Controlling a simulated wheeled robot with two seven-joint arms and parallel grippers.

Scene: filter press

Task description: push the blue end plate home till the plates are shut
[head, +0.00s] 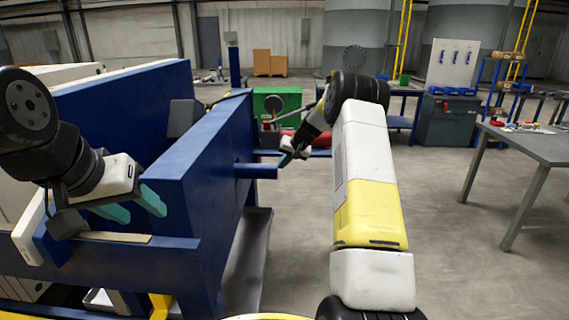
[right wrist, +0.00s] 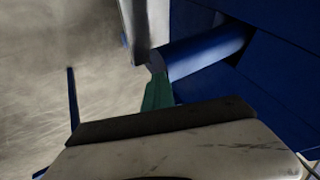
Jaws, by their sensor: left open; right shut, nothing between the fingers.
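A tall blue plate (head: 125,105) stands at the left of the head view, against pale plates (head: 45,78); I take it for the blue end plate. Nearer is a thick blue frame wall (head: 205,165) with a gap behind it. A round blue rod (head: 255,171) sticks out of the wall to the right. My right gripper (head: 286,158) is shut and empty by the rod's free end. In the right wrist view its teal fingers (right wrist: 158,92) are at the end of the rod (right wrist: 205,52); I cannot tell if they touch. My left gripper (head: 131,207) is open and empty over the near rail.
A blue rail (head: 120,258) runs across the near left. A green machine (head: 275,103) stands behind the rod. A grey table (head: 530,145) is at the right. The floor (head: 450,240) between my right arm and that table is clear.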

